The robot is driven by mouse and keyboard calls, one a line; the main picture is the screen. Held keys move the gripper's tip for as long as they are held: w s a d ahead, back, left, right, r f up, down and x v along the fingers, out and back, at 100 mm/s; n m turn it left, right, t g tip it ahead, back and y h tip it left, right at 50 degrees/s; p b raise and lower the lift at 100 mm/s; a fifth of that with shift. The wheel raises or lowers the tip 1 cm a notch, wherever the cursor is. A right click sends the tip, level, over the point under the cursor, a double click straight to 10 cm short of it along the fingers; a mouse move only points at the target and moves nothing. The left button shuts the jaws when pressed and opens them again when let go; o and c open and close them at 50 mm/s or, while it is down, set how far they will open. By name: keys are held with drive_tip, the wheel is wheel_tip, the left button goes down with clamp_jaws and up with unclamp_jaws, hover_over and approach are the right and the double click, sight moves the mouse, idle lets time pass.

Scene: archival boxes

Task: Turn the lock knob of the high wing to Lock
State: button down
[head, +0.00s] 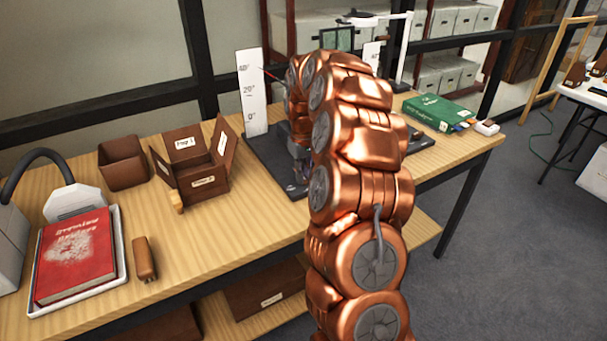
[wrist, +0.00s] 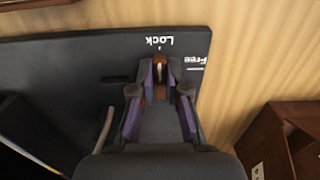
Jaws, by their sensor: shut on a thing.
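The lock knob (wrist: 160,66) shows in the wrist view as a small brown piece between my fingertips. My gripper (wrist: 161,78) is shut on it, with a purple-padded finger on each side. The knob's visible part lies in line with the short mark under the word Lock (wrist: 160,40). The word Free (wrist: 195,60) is to its right on the same dark base plate (wrist: 85,60). In the head view, the dark base (head: 262,152) stands beside a white angle scale (head: 252,90). My arm hides the knob, gripper and most of the wings there.
A red book (head: 75,257) lies in a white tray (head: 120,275) at left. A green book (head: 438,112) lies at right.

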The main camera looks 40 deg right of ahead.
drive_tip(key=c, duration=1.2)
unclamp_jaws()
drive_tip(key=shift+o, duration=0.2)
drive_tip(key=shift+r, duration=0.1)
wheel_tip(320, 180, up, 12)
